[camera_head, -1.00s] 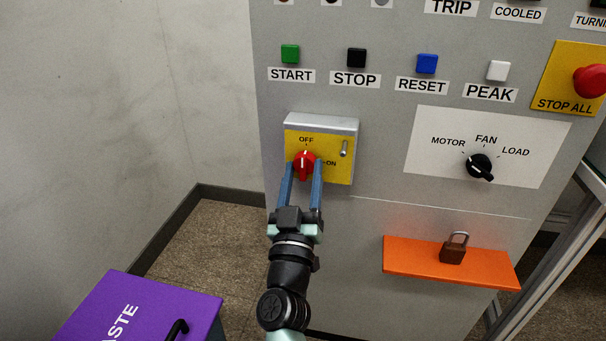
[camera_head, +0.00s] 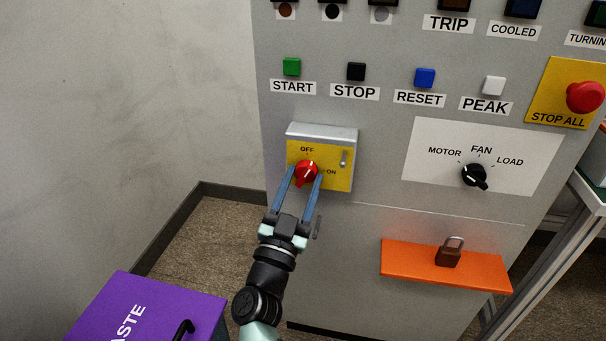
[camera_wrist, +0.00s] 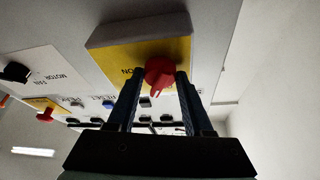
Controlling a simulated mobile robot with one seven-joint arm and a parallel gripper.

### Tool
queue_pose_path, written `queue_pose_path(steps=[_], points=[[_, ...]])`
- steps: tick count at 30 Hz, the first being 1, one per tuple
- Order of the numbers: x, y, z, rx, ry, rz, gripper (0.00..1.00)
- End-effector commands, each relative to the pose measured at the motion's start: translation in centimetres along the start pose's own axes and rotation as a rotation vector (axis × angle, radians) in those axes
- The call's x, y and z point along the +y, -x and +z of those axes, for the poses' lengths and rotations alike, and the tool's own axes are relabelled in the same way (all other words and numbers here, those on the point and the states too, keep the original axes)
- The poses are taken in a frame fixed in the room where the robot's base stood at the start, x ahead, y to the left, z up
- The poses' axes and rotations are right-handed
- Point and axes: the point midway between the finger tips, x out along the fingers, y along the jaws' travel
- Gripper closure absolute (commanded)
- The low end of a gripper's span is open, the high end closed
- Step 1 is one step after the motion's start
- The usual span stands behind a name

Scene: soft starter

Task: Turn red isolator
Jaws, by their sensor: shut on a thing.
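The red isolator knob (camera_head: 304,167) sits on a yellow plate (camera_head: 338,181) on the front of a grey box, with OFF above it and ON to its right. Its white mark tilts up and to the right, between OFF and ON. My gripper (camera_head: 306,176) is shut on the knob, one blue finger on each side. In the wrist view the red knob (camera_wrist: 160,70) sits between the tips of my gripper (camera_wrist: 160,77). The fingers hide part of the knob's sides.
A small metal hasp (camera_head: 344,158) is right of the knob. The black selector (camera_head: 474,175) is farther right. An orange shelf (camera_head: 405,262) with a padlock (camera_head: 449,252) juts out below. A purple waste bin (camera_head: 150,305) stands at lower left.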

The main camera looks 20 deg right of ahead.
Motion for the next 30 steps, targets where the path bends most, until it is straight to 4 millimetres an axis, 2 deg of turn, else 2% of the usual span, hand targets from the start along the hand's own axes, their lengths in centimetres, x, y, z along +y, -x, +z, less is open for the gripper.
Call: queue_pose_path(steps=[30], points=[[-0.87,-0.14,-0.45,-0.004,-0.853,0.354,1.0]])
